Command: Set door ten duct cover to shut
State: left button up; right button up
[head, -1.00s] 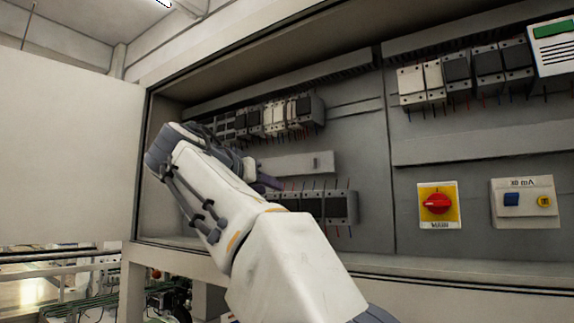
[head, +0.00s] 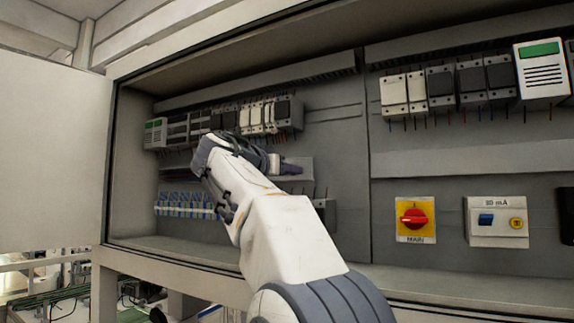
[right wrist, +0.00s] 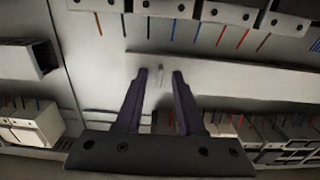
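The duct cover (head: 305,172) is a pale grey strip on the cabinet's back panel, between the upper device row and the lower terminal row. Its left part is hidden behind my right arm. In the right wrist view the duct cover (right wrist: 240,77) runs from the middle to the right edge, with a small upright handle (right wrist: 160,68) near its end. My right gripper (head: 292,168) is in front of the cover's right part. In the right wrist view its two dark purple fingers (right wrist: 161,74) are apart, one on each side of the handle; contact cannot be told. My left gripper is not in view.
A device row (head: 270,114) lies above the cover and blue terminals (head: 183,204) below it. An open cabinet door (head: 50,150) stands at the left.

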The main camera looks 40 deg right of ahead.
jog(key=shift+c, duration=0.3)
grip_shut()
dwell(1.2)
